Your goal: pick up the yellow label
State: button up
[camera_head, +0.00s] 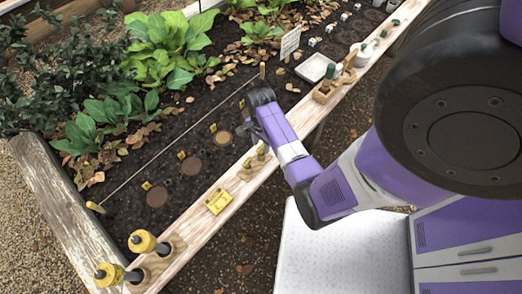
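One more yellow label (242,104) is close to the left of my gripper (248,128). My purple arm reaches over the wooden edge, with its dark end above the soil. The fingers are small and partly hidden, so I cannot tell whether they are open or hold anything.
A string (165,142) runs above the soil. Leafy plants (170,45) fill the far side. A white tray (316,68) stands farther along.

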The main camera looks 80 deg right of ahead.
notch_tip(320, 180, down, 2)
jog(key=shift+f, duration=0.15)
grip_shut()
dwell(0.4)
